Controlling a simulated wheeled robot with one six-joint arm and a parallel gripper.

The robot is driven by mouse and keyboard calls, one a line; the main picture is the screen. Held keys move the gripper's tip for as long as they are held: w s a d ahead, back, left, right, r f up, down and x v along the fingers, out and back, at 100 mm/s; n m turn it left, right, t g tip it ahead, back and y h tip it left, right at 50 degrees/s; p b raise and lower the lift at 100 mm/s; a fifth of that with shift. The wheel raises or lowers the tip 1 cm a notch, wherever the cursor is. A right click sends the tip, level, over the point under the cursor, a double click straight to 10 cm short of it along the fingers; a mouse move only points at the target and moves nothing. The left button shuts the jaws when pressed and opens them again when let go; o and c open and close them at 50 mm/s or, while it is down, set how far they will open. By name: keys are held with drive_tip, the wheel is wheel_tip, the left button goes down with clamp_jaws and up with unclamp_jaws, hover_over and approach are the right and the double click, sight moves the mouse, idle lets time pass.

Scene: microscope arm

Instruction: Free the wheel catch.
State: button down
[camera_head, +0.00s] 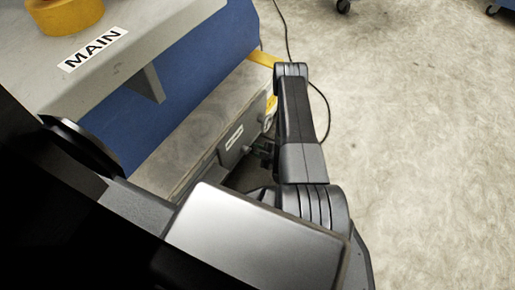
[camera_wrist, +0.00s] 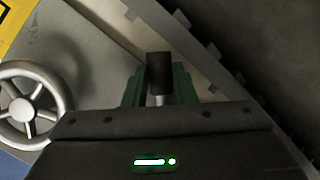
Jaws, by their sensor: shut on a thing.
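In the wrist view my gripper (camera_wrist: 158,88) has its two green fingers on either side of a dark knob (camera_wrist: 159,68) on a short metal stem, and is shut on it. The knob looks like the wheel catch, though no marking on it shows. A pale spoked handwheel (camera_wrist: 34,104) is at the left edge of the wrist view, apart from my fingers and partly cut off. In the head view my arm hides most of this area, and the knob and wheel cannot be made out clearly.
A grey panel (camera_wrist: 90,60) lies behind the knob. A toothed edge (camera_wrist: 207,52) runs diagonally on the right. In the head view, a bench (camera_head: 150,60) marked MAIN carries a yellow roll (camera_head: 65,12). A black cable (camera_head: 287,35) lies on the open floor at right.

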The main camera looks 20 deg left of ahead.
drive_tip(key=shift+s+f+m, duration=0.15)
drive_tip(key=shift+f+m, duration=0.05)
drive_tip(key=shift+m, duration=0.1)
drive_tip(key=shift+g, duration=0.3)
drive_tip(key=c, duration=1.2)
unclamp_jaws()
drive_tip(key=shift+a, duration=0.1)
drive_tip(key=shift+r, duration=0.1)
